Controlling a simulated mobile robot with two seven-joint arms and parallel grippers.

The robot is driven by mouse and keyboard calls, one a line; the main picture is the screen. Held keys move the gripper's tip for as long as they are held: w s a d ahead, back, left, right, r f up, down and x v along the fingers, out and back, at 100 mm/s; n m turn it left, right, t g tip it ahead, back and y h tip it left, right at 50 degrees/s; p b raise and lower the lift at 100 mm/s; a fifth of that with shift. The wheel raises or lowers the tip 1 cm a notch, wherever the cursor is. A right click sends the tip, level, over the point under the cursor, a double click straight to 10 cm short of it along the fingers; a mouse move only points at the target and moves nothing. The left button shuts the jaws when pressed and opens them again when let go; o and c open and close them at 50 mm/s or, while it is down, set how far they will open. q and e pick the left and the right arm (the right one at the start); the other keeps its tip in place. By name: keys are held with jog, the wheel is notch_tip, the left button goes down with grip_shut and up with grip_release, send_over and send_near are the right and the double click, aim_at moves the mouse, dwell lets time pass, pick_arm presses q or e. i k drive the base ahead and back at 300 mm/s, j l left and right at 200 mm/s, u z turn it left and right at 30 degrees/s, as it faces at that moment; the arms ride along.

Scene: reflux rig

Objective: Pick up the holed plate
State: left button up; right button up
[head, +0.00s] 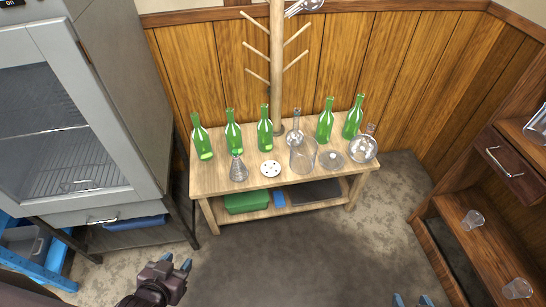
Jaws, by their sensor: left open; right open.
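The holed plate (271,169), a small white disc with several dark holes, lies flat near the front edge of the wooden table (212,180). It sits between a conical flask (239,172) on its left and a clear glass beaker (302,160) on its right. My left gripper (177,263) is open and empty, low in front of the table and to the left. My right gripper (412,299) is open at the bottom edge, only its fingertips showing. Both are well apart from the plate.
Several green bottles (234,132) line the table's back, with a round flask (363,149) at the right end and a shallow glass dish (331,159). A wooden peg stand (277,70) rises behind. A grey cabinet (110,90) stands left, shelves right. The floor in front is clear.

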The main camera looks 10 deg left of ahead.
aim_at(271, 168)
jog(key=u, duration=0.55)
jog(key=i+l+u, duration=0.15)
jog(key=l+u, duration=0.3)
jog(key=i+l+u, duration=0.1)
jog(key=u, duration=0.3)
jog(key=l+u, duration=0.35)
jog(key=l, duration=0.6)
jog(key=l+u, duration=0.15)
jog(key=l, duration=1.4)
jog(key=k, duration=0.05)
